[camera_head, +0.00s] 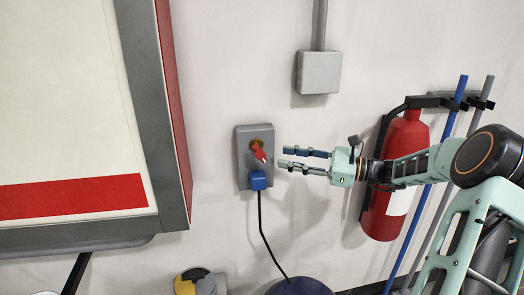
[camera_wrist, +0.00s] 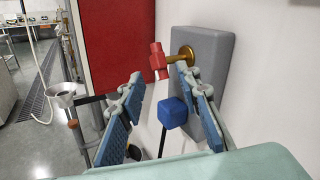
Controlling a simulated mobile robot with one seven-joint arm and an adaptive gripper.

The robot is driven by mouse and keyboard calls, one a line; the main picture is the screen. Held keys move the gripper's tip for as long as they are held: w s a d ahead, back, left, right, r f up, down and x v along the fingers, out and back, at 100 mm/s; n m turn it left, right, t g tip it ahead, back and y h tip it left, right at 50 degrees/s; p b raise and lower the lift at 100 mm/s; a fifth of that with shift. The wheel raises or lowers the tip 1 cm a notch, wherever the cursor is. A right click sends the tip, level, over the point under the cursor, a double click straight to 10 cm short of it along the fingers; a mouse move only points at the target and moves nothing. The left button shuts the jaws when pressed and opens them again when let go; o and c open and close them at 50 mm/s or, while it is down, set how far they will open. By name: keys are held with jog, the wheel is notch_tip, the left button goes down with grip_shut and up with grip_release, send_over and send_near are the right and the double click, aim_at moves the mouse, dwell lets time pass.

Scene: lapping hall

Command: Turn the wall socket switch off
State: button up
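The wall socket (camera_head: 242,137) is a grey box on the wall, left of my gripper; it also shows in the wrist view (camera_wrist: 208,47). Its switch is a red T-shaped handle (camera_head: 259,153) on a round brass collar; in the wrist view the red handle (camera_wrist: 158,61) sticks out from the box, just beyond the fingertips. In the head view the handle slants down to the right. A blue plug (camera_head: 258,181) sits below it. My gripper (camera_head: 283,157) is open and empty, right of the handle and apart from it; its fingers (camera_wrist: 160,76) are spread in the wrist view.
A black cable (camera_head: 266,238) hangs from the plug to a dark blue round object (camera_head: 300,287). A red-and-white board (camera_head: 70,110) with a grey frame stands left. A fire extinguisher (camera_head: 405,150) and poles (camera_head: 440,150) are right, behind my arm. A grey box (camera_head: 319,73) is above.

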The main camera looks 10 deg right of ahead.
aim_at(263, 154)
jog(key=x, duration=0.9)
jog(key=shift+a+p, duration=0.15)
jog(key=shift+p, duration=0.25)
jog(key=shift+c, duration=0.3)
grip_shut()
